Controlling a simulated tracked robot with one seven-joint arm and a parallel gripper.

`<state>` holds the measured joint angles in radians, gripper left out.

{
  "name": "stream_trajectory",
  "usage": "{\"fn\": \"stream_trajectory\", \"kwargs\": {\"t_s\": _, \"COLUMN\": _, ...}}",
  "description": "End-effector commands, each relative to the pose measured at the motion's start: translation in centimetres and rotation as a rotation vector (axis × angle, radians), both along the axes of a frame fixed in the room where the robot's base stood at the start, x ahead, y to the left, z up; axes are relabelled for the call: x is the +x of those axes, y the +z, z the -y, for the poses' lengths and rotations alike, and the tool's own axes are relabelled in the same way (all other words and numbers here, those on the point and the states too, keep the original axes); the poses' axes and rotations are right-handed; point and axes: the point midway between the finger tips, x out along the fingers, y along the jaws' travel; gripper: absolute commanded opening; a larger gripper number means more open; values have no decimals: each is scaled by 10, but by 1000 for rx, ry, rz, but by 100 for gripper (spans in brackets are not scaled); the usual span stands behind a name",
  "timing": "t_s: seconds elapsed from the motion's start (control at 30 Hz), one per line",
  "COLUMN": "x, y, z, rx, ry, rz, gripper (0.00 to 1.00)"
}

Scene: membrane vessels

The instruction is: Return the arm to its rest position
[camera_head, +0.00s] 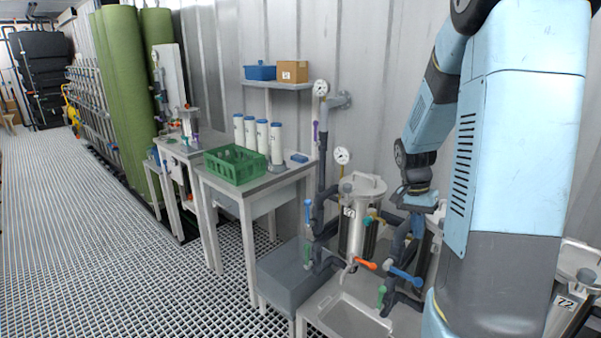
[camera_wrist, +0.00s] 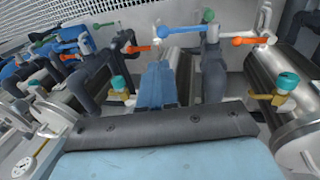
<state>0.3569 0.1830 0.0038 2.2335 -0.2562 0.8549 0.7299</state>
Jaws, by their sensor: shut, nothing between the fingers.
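My arm rises at the right of the head view, with its light blue and grey links bent over and the forearm hanging down. My gripper (camera_head: 420,200) is at the low end of it, shut and empty, in front of the steel vessels and pipes. Its fingertips are hard to make out there. In the wrist view my light blue wrist housing with a dark band fills the bottom, and pipes and valves lie beyond it.
A steel vessel (camera_head: 357,225) with a gauge (camera_head: 342,156) stands left of my gripper, close to dark pipes. An orange-red valve handle (camera_head: 365,264) and a blue one (camera_head: 405,276) stick out below. A table with a green crate (camera_head: 235,166) stands left. The grating floor (camera_head: 90,230) is clear.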

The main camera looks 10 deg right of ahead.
Motion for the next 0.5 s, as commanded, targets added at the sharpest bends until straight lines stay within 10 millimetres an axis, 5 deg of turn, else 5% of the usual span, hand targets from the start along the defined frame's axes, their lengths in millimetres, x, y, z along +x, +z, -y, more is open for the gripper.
{"fn": "stream_trajectory", "kwargs": {"t_s": 0.5, "x": -32, "y": 95, "z": -73, "rx": 10, "ry": 294, "rz": 183, "gripper": 0}}
